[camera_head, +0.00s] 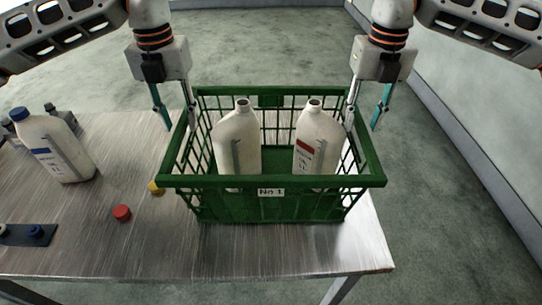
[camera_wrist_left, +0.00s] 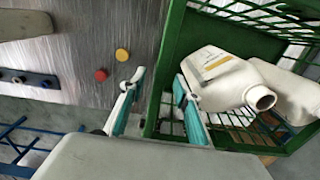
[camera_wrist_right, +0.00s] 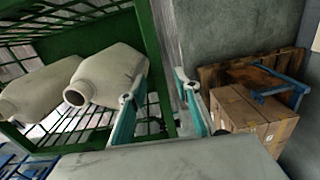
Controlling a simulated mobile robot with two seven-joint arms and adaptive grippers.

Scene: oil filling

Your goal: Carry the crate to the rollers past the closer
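The green crate (camera_head: 275,182), labelled "No 1", stands on the metal table near its right end. It holds two open white bottles, a left one (camera_head: 238,140) and a right one (camera_head: 316,140) with a red-marked label. My left gripper (camera_head: 174,118) is open, its fingers on either side of the crate's left wall; the left wrist view shows the rim (camera_wrist_left: 170,50) between them. My right gripper (camera_head: 367,112) is open, its fingers on either side of the right wall; the right wrist view shows that rim (camera_wrist_right: 152,45) between them. I cannot clearly identify the closer or the rollers.
A blue-capped white bottle (camera_head: 58,145) stands at the table's left, with grey equipment partly hidden behind it. A red cap (camera_head: 122,212) and a yellow cap (camera_head: 155,187) lie left of the crate. A dark cap holder (camera_head: 22,236) is at far left. Cardboard boxes (camera_wrist_right: 255,115) stand beyond the right gripper.

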